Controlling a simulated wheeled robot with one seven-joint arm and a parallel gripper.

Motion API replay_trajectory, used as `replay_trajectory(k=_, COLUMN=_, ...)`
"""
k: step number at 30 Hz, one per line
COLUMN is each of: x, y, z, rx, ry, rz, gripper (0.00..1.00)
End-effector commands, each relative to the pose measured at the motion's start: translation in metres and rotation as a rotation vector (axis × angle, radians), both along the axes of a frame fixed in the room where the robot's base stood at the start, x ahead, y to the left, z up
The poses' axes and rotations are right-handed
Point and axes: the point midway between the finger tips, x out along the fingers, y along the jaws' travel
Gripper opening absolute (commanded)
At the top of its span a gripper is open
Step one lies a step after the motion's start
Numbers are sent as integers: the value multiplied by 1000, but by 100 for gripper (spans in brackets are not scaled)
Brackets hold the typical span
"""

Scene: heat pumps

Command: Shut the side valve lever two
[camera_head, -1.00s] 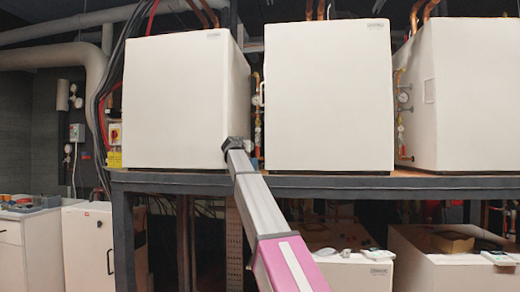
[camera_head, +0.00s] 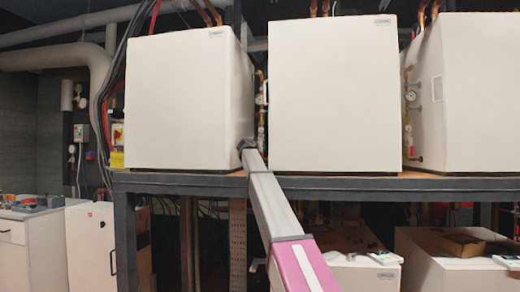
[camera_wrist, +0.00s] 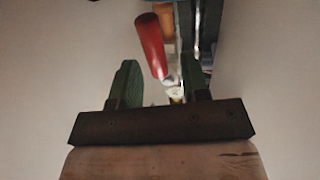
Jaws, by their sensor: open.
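A red valve lever handle (camera_wrist: 150,45) shows in the wrist view, tilted, with its lower end near a pale metal fitting (camera_wrist: 175,92). My gripper (camera_wrist: 162,80) is open, with its two green fingers apart. The lever stands beyond and between the fingers in the picture; I cannot tell whether either finger touches it. In the head view my arm reaches up to the gap between the left heat pump (camera_head: 190,100) and the middle heat pump (camera_head: 333,95). The gripper's fingers and the lever are not clear there.
The heat pumps' white side walls bound the narrow gap on both sides. Piping with a gauge (camera_head: 258,100) runs up in it. A dark shelf edge (camera_head: 400,184) lies below. The right heat pump (camera_head: 465,95) has another gauge (camera_head: 411,95) beside it.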

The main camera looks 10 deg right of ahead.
Motion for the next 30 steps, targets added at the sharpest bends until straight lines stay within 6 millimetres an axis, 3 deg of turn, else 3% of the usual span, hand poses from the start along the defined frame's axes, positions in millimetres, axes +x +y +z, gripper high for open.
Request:
replay_trajectory(k=3, x=10, y=-6, z=0, rx=0, ry=0, rz=0, gripper=42)
replay_trajectory(k=11, x=11, y=-7, z=0, rx=0, ry=0, rz=0, gripper=42)
replay_trajectory(k=12, x=11, y=-7, z=0, rx=0, ry=0, rz=0, gripper=39)
replay_trajectory(k=15, x=11, y=-7, z=0, rx=0, ry=0, rz=0, gripper=6)
replay_trajectory(k=16, x=11, y=-7, z=0, rx=0, ry=0, rz=0, gripper=0)
replay_trajectory(k=30, x=13, y=-3, z=0, rx=92, ry=-28, rz=0, gripper=0)
